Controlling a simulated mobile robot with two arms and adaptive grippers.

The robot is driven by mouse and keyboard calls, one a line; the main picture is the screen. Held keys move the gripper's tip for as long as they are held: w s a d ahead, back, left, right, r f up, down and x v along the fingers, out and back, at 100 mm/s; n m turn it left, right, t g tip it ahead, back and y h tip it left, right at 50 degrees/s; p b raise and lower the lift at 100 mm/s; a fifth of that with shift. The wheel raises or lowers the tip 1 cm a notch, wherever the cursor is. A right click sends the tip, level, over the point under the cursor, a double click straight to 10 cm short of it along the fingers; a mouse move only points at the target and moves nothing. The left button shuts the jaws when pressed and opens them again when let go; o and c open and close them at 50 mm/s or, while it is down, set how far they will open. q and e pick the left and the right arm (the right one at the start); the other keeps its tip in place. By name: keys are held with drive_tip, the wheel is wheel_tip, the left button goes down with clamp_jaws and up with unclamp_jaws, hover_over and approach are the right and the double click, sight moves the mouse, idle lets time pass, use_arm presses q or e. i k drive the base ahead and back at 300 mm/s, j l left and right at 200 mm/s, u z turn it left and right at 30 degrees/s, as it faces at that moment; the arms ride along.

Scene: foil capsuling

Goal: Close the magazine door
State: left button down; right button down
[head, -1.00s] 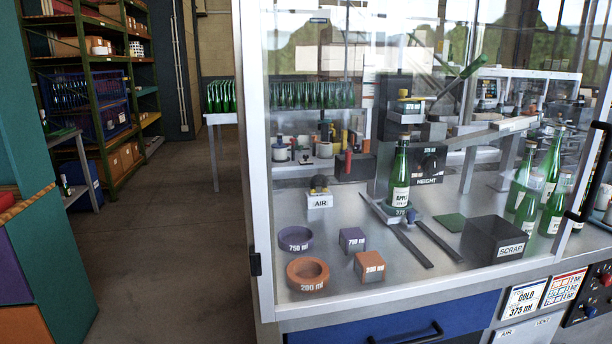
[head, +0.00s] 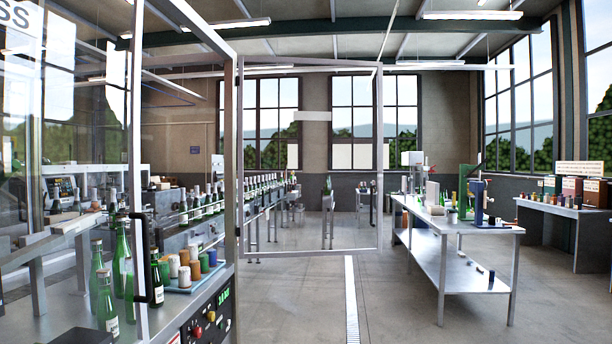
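A large clear panel in a thin metal frame (head: 379,165) stands out from the machine's corner post, in the middle of the head view. It looks like an open door, but I cannot tell whether it is the magazine door. Nearer on the left is the machine's clear guard, with a black upright handle (head: 146,258) on its edge. Neither of my grippers is in view.
Green bottles (head: 122,265) and a tray of coloured capsules (head: 188,270) are on the machine deck, above a control panel (head: 210,318). A metal workbench (head: 470,228) stands on the right. The floor between is clear, with a drain strip (head: 351,300).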

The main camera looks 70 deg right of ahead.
sight(307, 116)
drive_tip(key=l+z, duration=0.25)
drive_tip(key=i+l+z, duration=0.25)
drive_tip(key=l, duration=0.2)
drive_tip(key=l+z, duration=0.25)
drive_tip(key=i+l+z, duration=0.25)
drive_tip(key=k+l, duration=0.05)
drive_tip(key=l, duration=0.05)
